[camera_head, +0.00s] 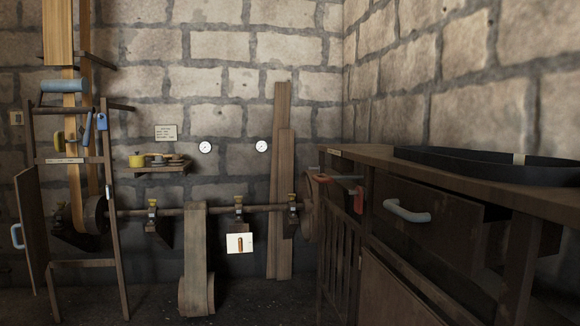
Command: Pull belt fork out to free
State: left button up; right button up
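A dark wooden frame (117,230) stands at the left, with a tan drive belt (73,175) running up behind it. A pale blue cylindrical grip (63,86) sits across the belt near the frame's top. A blue-grey lever (88,128) and a small blue piece (102,122) hang at the frame's upper right, and a yellow piece (58,138) is at its left. I cannot tell for certain which of these belongs to the belt fork; its prongs are not clearly visible. Neither of my grippers is in view.
A horizontal shaft (170,210) with pulleys runs along the stone wall. A wide belt (196,255) hangs from it. A workbench (360,153) with a partly open drawer (425,217) and a black tray (480,162) fills the right. A door (33,225) stands ajar at far left.

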aim_at(322, 179)
jog(key=i+j+u, duration=0.1)
jog(key=i+j, duration=0.2)
jog(key=i, duration=0.2)
jog(key=i+j, duration=0.25)
jog(key=i, duration=0.25)
jog(key=j+u, duration=0.05)
